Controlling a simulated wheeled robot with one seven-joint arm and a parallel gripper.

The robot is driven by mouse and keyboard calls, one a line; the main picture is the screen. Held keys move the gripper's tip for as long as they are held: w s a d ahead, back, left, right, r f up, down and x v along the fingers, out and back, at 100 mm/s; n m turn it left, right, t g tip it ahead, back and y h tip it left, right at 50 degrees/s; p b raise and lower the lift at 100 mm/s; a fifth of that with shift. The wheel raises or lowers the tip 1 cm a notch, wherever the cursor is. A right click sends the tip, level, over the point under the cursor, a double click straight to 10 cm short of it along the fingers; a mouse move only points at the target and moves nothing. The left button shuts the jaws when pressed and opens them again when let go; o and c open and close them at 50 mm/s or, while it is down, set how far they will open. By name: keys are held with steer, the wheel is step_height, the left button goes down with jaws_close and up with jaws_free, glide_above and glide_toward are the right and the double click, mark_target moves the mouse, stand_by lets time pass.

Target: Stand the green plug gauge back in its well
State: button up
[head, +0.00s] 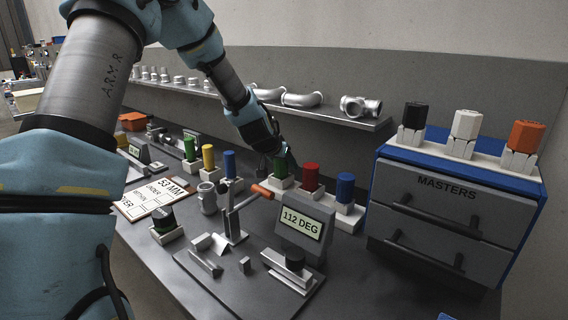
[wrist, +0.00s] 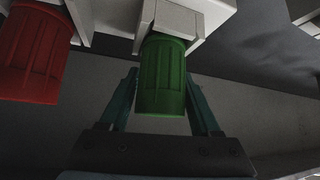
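The green plug gauge (head: 281,168) stands upright in the left well of a pale three-well block (head: 344,221) behind the angle display, as far as I can see. In the wrist view its ribbed green handle (wrist: 162,80) meets a white well block (wrist: 172,18). My gripper (head: 276,162) is at this plug. In the wrist view my gripper's fingers (wrist: 161,82) lie on both sides of the handle with little or no gap. I cannot tell whether they press on it. The plug's lower end is hidden in the block.
A red plug (head: 311,177) and a blue plug (head: 345,187) stand close on the right. The angle display (head: 303,222) and a small stand with an orange handle (head: 262,192) are in front. The blue-grey MASTERS cabinet (head: 450,205) is at right; a pipe shelf (head: 335,112) runs behind.

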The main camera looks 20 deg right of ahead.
steer(key=shift+o, duration=1)
steer(key=shift+a, duration=0.1)
steer(key=a+f+b+v, duration=0.1)
steer(key=b+v, duration=0.2)
steer(key=v, duration=0.7)
steer(key=s+a+n+g+y+p, duration=0.1)
steer(key=s+a, duration=0.4)
steer(key=a, duration=0.5)
steer(key=s+a+f+n+g+y+p, duration=0.1)
steer(key=s+a+n+g+y+p, duration=0.1)
steer(key=a, duration=0.9)
steer(key=s+a+n+g+y+p, duration=0.1)
steer(key=s+a+n+y+p, duration=0.1)
steer(key=s+a+n, duration=0.3)
steer(key=s+a+y, duration=0.1)
steer(key=s+a, duration=0.2)
steer(key=a, duration=0.3)
steer(key=shift+s+a+f, duration=0.15)
steer(key=shift+s+f, duration=0.05)
steer(key=shift+f, duration=0.1)
